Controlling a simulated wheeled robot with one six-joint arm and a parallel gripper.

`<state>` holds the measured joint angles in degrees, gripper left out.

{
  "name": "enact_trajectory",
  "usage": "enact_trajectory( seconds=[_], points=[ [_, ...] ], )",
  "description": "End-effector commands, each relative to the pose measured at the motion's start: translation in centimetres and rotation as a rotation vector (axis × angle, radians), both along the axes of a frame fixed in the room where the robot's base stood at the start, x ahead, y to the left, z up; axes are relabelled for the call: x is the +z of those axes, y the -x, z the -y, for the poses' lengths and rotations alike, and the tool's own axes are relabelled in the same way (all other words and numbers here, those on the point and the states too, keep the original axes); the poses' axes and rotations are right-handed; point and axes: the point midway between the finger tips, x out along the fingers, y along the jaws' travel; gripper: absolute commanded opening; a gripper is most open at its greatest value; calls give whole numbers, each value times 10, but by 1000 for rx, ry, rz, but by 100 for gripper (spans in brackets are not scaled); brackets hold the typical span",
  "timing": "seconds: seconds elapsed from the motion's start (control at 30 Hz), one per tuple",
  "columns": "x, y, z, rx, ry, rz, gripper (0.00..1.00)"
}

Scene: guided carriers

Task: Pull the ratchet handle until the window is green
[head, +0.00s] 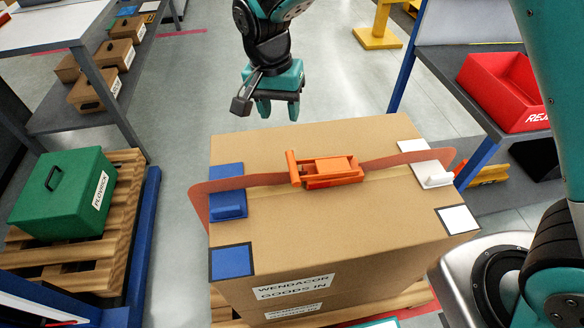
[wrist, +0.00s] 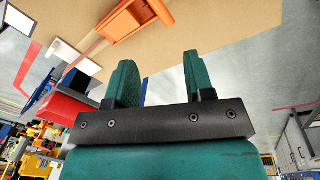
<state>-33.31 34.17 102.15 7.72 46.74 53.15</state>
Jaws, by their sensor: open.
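An orange ratchet (head: 328,171) sits on top of a large cardboard box (head: 290,225), on an orange-brown strap (head: 268,180) running across the box. Its handle (head: 293,167) is the upright orange bar at the left end of the ratchet. The ratchet also shows at the top of the wrist view (wrist: 125,20). My gripper (head: 278,108) is open and empty, pointing down above and behind the box's far edge, apart from the ratchet. Its two green fingers (wrist: 155,82) show in the wrist view with nothing between them. I cannot make out a green window on the ratchet.
Blue (head: 228,205) and white (head: 432,174) corner pieces sit under the strap. A green case (head: 62,190) stands on a pallet at left. A red bin (head: 505,92) is on a bench at right. Small cardboard boxes fill a shelf at upper left. Floor behind the box is clear.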

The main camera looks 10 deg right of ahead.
Motion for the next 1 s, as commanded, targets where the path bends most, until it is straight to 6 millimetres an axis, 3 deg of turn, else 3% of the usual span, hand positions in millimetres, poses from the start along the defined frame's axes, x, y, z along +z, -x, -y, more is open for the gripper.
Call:
enact_trajectory(
  seconds=[0.1,0.2,0.43,1.0],
  points=[
    [0,0,-1,235,15,-27,48],
    [3,1,-1,360,25,-45,48],
    [-6,1,1,433,30,-60,48],
    [-127,2,19,429,30,-62,48]
  ],
)
